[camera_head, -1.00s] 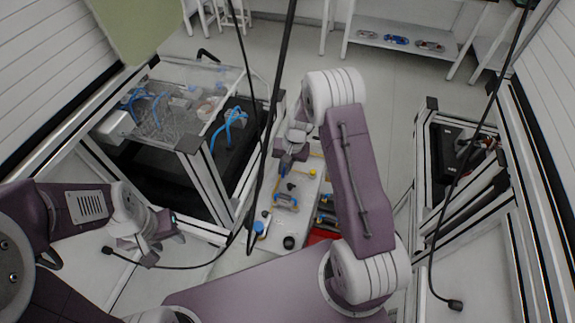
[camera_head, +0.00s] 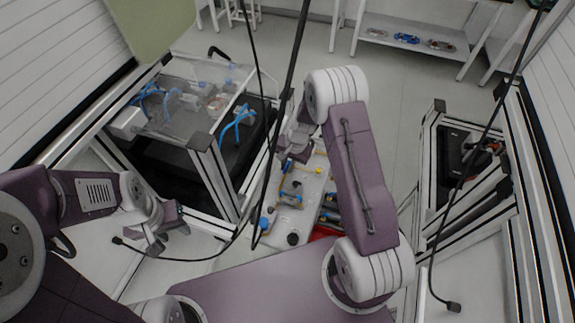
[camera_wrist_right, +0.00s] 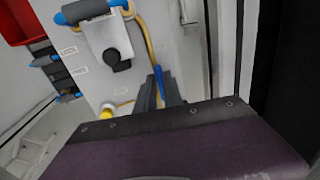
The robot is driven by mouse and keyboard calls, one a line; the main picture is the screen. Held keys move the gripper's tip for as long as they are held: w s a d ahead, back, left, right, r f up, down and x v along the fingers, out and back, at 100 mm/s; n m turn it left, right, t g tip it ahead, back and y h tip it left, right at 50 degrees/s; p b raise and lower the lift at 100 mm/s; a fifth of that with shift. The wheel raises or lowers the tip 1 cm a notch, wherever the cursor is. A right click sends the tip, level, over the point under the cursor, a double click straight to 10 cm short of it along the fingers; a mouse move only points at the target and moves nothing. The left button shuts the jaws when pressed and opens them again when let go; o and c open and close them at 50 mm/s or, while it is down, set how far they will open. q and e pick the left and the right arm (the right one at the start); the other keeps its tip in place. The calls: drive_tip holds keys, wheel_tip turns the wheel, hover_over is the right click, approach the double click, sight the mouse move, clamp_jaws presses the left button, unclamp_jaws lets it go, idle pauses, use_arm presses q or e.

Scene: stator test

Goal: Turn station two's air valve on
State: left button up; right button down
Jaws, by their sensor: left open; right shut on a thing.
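The white station panel (camera_head: 285,221) carries pneumatic parts and stands in the middle of the head view. My right gripper (camera_head: 291,157) is at its upper left edge, mostly covered by its own wrist. In the right wrist view my right gripper (camera_wrist_right: 158,92) is shut on a small blue lever (camera_wrist_right: 159,74) beside a yellow tube (camera_wrist_right: 147,38). I take this lever for the air valve's handle; its label and exact turn are unreadable. My left gripper (camera_head: 168,232) is open and empty at the lower left, away from the panel.
A black round knob (camera_wrist_right: 122,66) and a red bin (camera_wrist_right: 20,22) are near the right gripper. A clear-covered machine (camera_head: 185,85) with blue tubes stands left of the panel. Black cables hang across the view. An aluminium frame (camera_head: 432,165) stands at the right; open floor lies between.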

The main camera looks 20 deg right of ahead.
drive_tip(key=c, duration=1.5)
unclamp_jaws()
drive_tip(key=shift+w, duration=0.1)
drive_tip(key=r, duration=0.3)
drive_tip(key=d+r, duration=0.1)
drive_tip(key=r, duration=0.2)
drive_tip(key=s+r, duration=0.1)
drive_tip(key=r, duration=0.2)
drive_tip(key=shift+d, duration=0.2)
drive_tip(key=s+a+r+n+t, duration=0.1)
drive_tip(key=s+a+r+n, duration=0.15)
drive_tip(key=r, duration=0.45)
drive_tip(key=s+n, duration=0.1)
drive_tip(key=s, duration=0.4)
drive_tip(key=s+d+f+n+h, duration=0.1)
drive_tip(key=s+n, duration=0.1)
drive_tip(key=s, duration=0.3)
drive_tip(key=s+n+g, duration=0.1)
drive_tip(key=s+n, duration=0.1)
drive_tip(key=s, duration=0.4)
drive_tip(key=shift+d+f+h, duration=0.15)
drive_tip(key=shift+d+h, duration=0.1)
drive_tip(key=shift+h, duration=0.05)
